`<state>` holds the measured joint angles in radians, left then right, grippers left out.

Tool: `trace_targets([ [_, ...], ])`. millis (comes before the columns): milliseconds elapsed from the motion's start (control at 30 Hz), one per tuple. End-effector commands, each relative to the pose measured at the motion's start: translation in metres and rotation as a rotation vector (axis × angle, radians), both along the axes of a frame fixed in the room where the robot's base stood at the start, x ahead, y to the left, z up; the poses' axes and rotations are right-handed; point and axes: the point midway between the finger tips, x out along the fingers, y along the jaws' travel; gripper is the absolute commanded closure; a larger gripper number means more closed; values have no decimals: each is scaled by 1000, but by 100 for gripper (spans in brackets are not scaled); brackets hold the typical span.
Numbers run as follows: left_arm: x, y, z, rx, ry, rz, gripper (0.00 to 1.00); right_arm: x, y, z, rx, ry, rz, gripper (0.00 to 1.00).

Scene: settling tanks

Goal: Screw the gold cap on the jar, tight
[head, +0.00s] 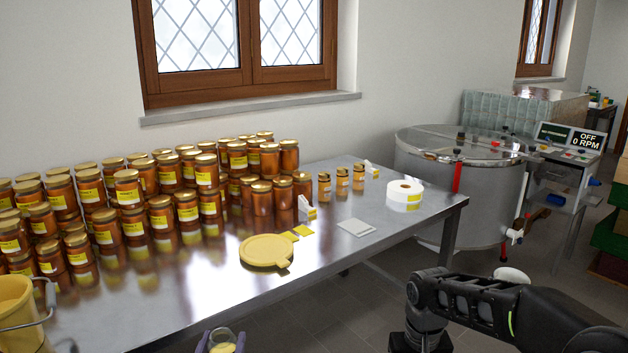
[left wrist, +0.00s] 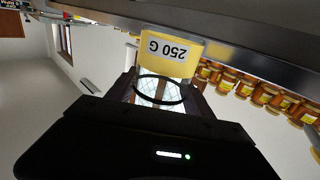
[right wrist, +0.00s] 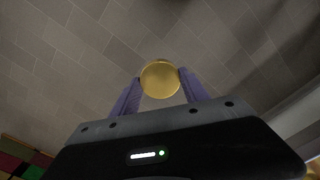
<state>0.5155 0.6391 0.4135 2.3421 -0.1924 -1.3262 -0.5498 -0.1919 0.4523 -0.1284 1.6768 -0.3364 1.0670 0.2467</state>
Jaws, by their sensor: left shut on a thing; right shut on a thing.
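The jar (head: 222,348) is at the bottom edge of the head view, clear glass with yellow contents and no cap on its mouth. My left gripper (head: 220,340) is shut on it, one finger on each side. In the left wrist view the jar (left wrist: 166,47) shows a white "250 G" label, upside down in the picture. The gold cap (right wrist: 160,80) is a round disc in the right wrist view. My right gripper (right wrist: 159,88) is shut on its edges. Only tiled floor shows behind the cap; the jar is not in that view. The right gripper is not in the head view.
A steel table (head: 345,262) holds many filled honey jars (head: 130,195) at the left. A yellow bucket (head: 18,315) stands lower left. A steel tank (head: 450,185) is behind.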

Motion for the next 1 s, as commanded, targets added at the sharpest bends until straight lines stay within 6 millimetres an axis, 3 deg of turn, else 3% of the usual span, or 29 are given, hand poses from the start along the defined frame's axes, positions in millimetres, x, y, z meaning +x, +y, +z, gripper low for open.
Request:
trace_targets([
  [667, -1, -1, 0, 0, 3, 6, 100, -1, 0, 1, 0, 1, 0, 84],
  [867, -12, -17, -7, 0, 5, -65, 100, -1, 0, 1, 0, 1, 0, 84],
  [1000, -28, -39, -17, 0, 6, -167, 100, -1, 0, 1, 0, 1, 0, 84],
])
